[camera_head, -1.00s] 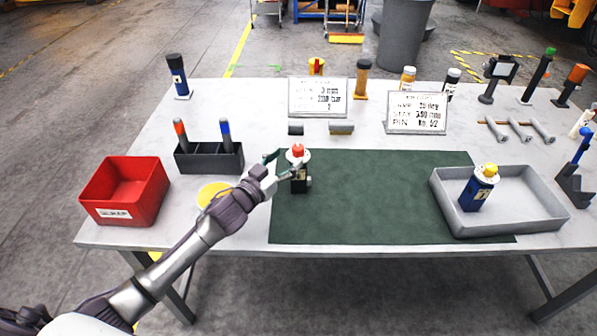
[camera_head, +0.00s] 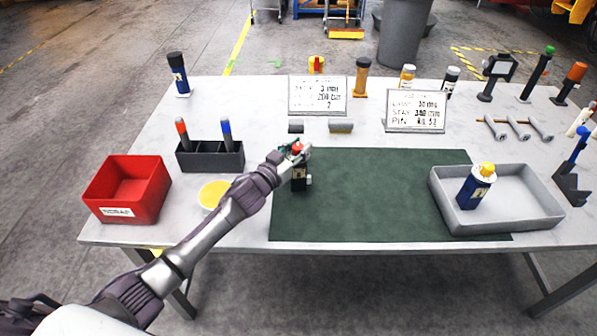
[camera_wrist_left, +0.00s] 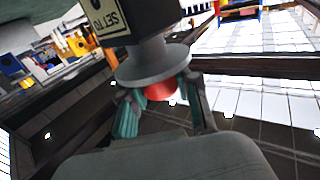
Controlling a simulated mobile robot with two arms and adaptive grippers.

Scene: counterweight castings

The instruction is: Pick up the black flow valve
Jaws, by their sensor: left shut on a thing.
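The black flow valve (camera_head: 299,183) stands upright on the left end of the green mat (camera_head: 380,205). It has a black body, a pale collar and a red top. My left gripper (camera_head: 294,152) is shut on it near the red top. In the left wrist view the valve's black body with a pale label (camera_wrist_left: 106,22) shows above a grey disc (camera_wrist_left: 153,66), and my left gripper's fingers (camera_wrist_left: 165,103) sit on both sides of the red cap (camera_wrist_left: 160,91). My right gripper is not in view.
A red scrap bin (camera_head: 127,190), a black holder (camera_head: 210,157) with two marker-like tools and a yellow disc (camera_head: 213,194) lie to the left. A grey tray (camera_head: 530,212) with a blue, yellow-topped valve (camera_head: 475,188) is at right. Sign boards stand behind the mat.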

